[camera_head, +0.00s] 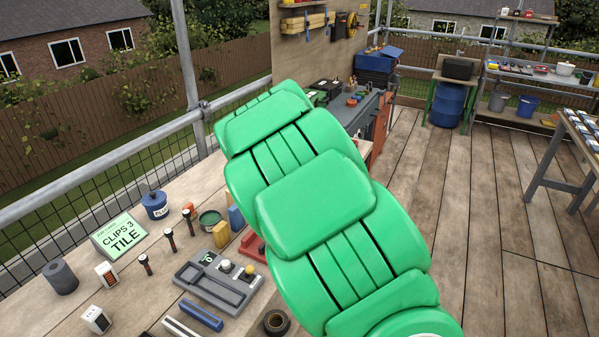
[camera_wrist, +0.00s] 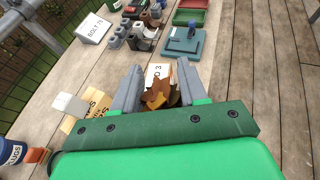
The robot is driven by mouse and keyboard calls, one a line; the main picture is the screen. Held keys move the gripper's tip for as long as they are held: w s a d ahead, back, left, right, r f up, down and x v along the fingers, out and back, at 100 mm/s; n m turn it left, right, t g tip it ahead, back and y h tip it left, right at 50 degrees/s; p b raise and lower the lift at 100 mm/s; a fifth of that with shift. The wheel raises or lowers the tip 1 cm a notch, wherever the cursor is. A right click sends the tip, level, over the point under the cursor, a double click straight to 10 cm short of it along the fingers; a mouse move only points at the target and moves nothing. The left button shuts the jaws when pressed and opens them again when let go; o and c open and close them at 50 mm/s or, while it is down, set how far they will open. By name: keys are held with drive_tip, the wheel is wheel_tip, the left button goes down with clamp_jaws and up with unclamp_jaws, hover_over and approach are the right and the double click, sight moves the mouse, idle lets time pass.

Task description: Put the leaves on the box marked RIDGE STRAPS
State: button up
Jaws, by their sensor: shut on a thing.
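In the wrist view my gripper (camera_wrist: 158,92) has its two grey fingers on either side of a clump of brown and orange leaves (camera_wrist: 160,97), and it is shut on them. A pale card or label ending in "3" shows just beyond the leaves and is partly covered by them. A yellowish box (camera_wrist: 82,124) with partly readable lettering ending in S lies left of my gripper; I cannot tell if it is the RIDGE STRAPS box. In the head view my green arm hides the gripper and the leaves.

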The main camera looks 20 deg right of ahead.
drive_tip(key=w+f, duration=0.2)
drive_tip(key=w, duration=0.2)
drive_tip(key=w+d+f, duration=0.1)
drive_tip(key=w+f, duration=0.5)
drive_tip(key=w, duration=0.1)
drive_tip(key=shift+w+d+f, duration=0.2)
drive_tip(key=shift+w+d, duration=0.1)
drive_tip(key=shift+d, duration=0.1)
drive_tip(key=shift+w+f, duration=0.2)
drive_tip(key=shift+f, duration=1.65)
drive_tip(key=shift+f, duration=0.1)
drive_tip(key=o, duration=1)
drive_tip(key=shift+r, duration=0.2)
